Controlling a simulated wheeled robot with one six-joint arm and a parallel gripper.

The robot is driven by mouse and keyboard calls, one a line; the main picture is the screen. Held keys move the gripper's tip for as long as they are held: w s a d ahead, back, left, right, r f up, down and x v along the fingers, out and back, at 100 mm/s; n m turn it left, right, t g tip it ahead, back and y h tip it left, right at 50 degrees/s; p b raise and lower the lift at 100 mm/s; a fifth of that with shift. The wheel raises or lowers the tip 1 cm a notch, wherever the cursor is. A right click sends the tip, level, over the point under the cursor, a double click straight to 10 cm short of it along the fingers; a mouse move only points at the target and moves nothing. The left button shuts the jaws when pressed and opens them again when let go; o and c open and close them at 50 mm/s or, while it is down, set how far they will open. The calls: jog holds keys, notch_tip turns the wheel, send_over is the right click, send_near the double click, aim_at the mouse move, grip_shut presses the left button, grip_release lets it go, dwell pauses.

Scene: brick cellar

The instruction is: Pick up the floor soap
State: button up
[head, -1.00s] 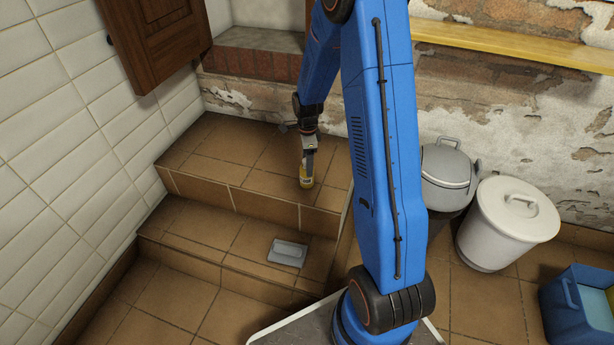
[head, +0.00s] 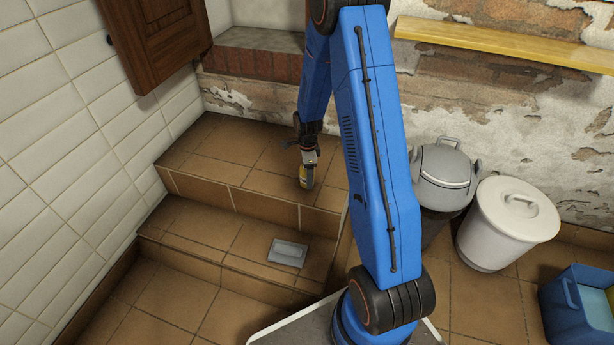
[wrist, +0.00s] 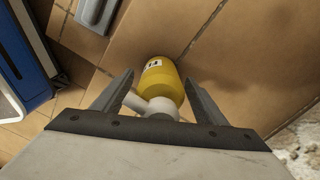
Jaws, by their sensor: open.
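The floor soap is a yellow bottle (wrist: 160,82) with a white top and a dark-lettered label. It stands on the upper tiled step, and a small part of the bottle (head: 305,180) shows under my gripper in the head view. My gripper (wrist: 157,88) is open, with one finger on each side of the bottle in the wrist view. I see gaps between the fingers and the yellow body. The white top lies close to the gripper's base; whether it touches cannot be told. My gripper (head: 308,165) hides much of the bottle in the head view.
A grey dish-like block (head: 287,253) lies on the lower step (head: 200,232). A dark grey bin (head: 443,180), a white lidded bin (head: 507,222) and a blue box (head: 580,305) stand at the right. A yellow shelf (head: 500,47) runs along the brick wall.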

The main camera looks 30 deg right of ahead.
jog(key=c, duration=1.2)
